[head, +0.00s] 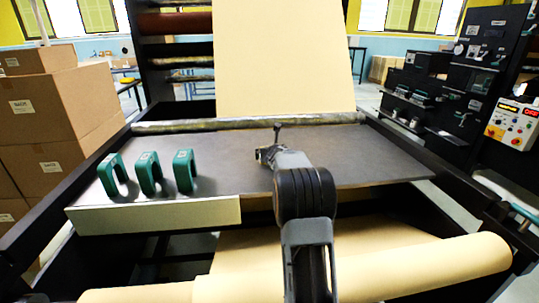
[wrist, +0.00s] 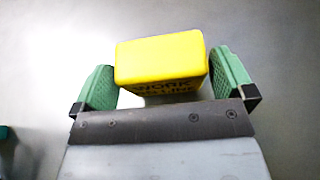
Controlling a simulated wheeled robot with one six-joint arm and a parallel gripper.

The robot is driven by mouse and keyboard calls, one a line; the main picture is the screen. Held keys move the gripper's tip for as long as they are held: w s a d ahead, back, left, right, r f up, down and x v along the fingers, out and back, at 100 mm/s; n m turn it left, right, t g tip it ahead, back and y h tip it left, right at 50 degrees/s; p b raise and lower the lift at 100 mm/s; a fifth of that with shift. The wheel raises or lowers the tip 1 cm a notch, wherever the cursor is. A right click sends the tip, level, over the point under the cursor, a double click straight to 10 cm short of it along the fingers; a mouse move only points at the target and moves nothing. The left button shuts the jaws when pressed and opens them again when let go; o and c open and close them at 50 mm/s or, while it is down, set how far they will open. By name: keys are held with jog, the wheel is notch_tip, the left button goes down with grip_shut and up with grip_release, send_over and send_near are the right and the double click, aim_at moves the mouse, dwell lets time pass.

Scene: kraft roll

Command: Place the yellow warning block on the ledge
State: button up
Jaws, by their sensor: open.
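The yellow warning block (wrist: 160,57) sits between the two green jaw pads in the wrist view, over a smooth grey surface. Dark lettering shows on its near face, partly hidden by the gripper body. My gripper (wrist: 162,65) is open around the block. In the head view my gripper (head: 266,154) is low over the grey plate (head: 350,160), and the block cannot be made out there. Which edge or surface is the ledge is not clear; the plate has a pale front strip (head: 155,216).
Three green clamp-like pieces (head: 150,173) stand on the plate's left part. A kraft paper web (head: 283,60) rises behind a roller (head: 250,122). A kraft roll (head: 400,268) lies in front, below the plate. Cartons (head: 60,115) are stacked left; a control box (head: 512,122) is right.

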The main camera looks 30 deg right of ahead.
jog(key=shift+p+x, duration=0.3)
jog(key=shift+x, duration=0.9)
jog(key=shift+r, duration=0.1)
jog(key=c, duration=0.8)
jog(key=shift+o, duration=0.2)
